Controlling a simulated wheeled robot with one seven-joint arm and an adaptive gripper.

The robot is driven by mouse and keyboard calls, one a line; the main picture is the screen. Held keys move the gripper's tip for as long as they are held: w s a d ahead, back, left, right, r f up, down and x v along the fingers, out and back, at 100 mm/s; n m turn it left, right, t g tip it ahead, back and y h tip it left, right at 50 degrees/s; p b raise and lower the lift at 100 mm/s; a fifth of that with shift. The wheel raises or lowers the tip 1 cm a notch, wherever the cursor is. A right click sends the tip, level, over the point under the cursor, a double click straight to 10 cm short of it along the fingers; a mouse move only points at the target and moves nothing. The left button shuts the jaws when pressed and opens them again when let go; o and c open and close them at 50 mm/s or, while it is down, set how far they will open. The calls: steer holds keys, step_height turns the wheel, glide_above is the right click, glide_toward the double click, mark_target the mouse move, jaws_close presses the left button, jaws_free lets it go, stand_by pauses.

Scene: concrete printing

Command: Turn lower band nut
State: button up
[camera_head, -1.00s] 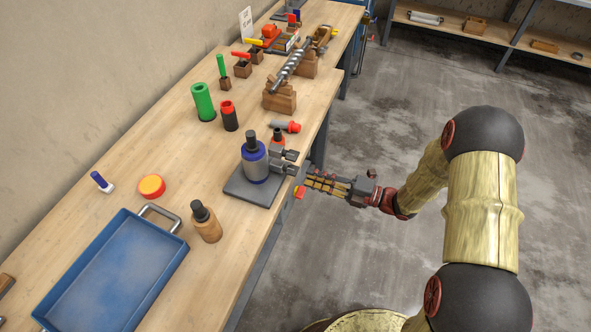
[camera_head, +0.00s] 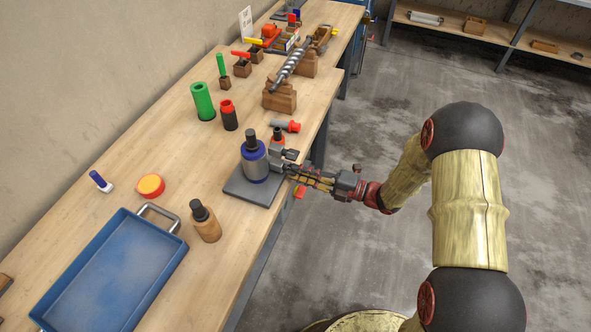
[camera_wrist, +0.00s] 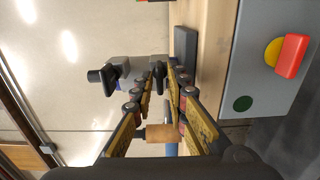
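The grey cylinder mould with a blue top rim and black knob (camera_head: 256,165) stands upright on a dark plate (camera_head: 243,189) near the bench edge. Two dark band nuts stick out from its right side.
A grey panel (camera_wrist: 262,85) with a red-and-yellow button is on the bench's front side, below my gripper.

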jaws_close()
steer(key=n+b, duration=0.1)
steer(key=b, duration=0.1)
steer(key=n+b, duration=0.2)
steer(key=b, duration=0.1)
steer(key=n+b, duration=0.1)
steer(key=b, duration=0.1)
steer(key=shift+f+n, duration=0.25)
steer(key=shift+n, duration=0.05)
steer(key=shift+r+n+b, duration=0.15)
steer(key=shift+n+b, duration=0.15)
steer(key=shift+b, duration=0.25)
steer(key=shift+b, duration=0.3)
